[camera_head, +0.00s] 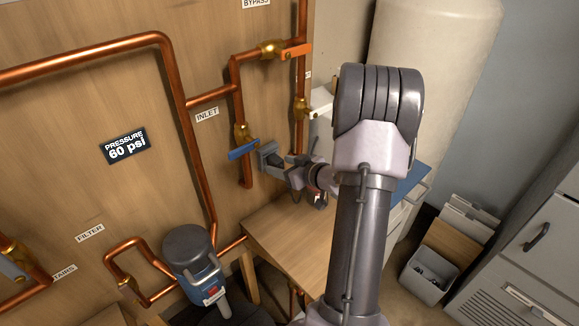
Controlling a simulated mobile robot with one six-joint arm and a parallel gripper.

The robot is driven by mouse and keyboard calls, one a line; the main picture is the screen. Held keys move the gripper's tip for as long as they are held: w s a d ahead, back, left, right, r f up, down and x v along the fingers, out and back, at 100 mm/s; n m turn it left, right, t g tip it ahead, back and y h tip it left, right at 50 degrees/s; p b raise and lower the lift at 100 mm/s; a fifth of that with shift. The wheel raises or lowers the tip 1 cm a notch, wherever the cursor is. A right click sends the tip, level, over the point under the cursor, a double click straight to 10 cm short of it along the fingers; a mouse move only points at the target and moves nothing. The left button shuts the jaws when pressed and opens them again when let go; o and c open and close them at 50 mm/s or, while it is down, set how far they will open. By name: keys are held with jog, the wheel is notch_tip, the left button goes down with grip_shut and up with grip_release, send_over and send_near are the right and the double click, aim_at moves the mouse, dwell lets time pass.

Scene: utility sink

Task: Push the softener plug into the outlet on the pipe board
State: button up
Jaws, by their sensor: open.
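My gripper (273,159) is in front of the wooden pipe board (75,185), just right of the blue valve lever (243,150). Its fingers point left toward the board and are open. I cannot make out anything held between them. I cannot identify the softener plug or the outlet. A small dark item with a reddish part (320,199) shows under my wrist, too small and too covered to name. My arm hides part of the area behind the wrist.
Copper pipes (183,125) run along the board, with an orange-handled valve (295,52) above. A wooden bench top (285,245) lies below my gripper. A blue-and-grey device (195,265) stands at lower left. A pale tank (432,45) and open bins (430,275) are at right.

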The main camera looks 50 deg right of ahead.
jog(key=p+v, duration=0.4)
jog(key=v, duration=1.3)
jog(key=shift+r, duration=0.15)
jog(key=w+r+g+h+b, duration=0.2)
jog(key=w+r+h, duration=0.1)
jog(key=w, duration=0.3)
jog(key=w+a+r+m+g+h+b, duration=0.25)
jog(key=a+r, duration=0.25)
jog(key=a, duration=0.3)
jog(key=s+a+g+y+b, duration=0.1)
jog(key=s+a+y, duration=0.2)
jog(key=a, duration=0.7)
jog(key=s+a+f+g+y+b, duration=0.1)
jog(key=s+a+y, duration=0.2)
jog(key=a, duration=0.7)
jog(key=s+a+f+g+y+b, duration=0.1)
jog(key=s+a+y, duration=0.2)
jog(key=s+a, duration=0.3)
jog(key=a, duration=0.4)
jog(key=shift+s+a+f, duration=0.2)
jog(key=shift+a+f, duration=0.05)
jog(key=shift+a, duration=0.15)
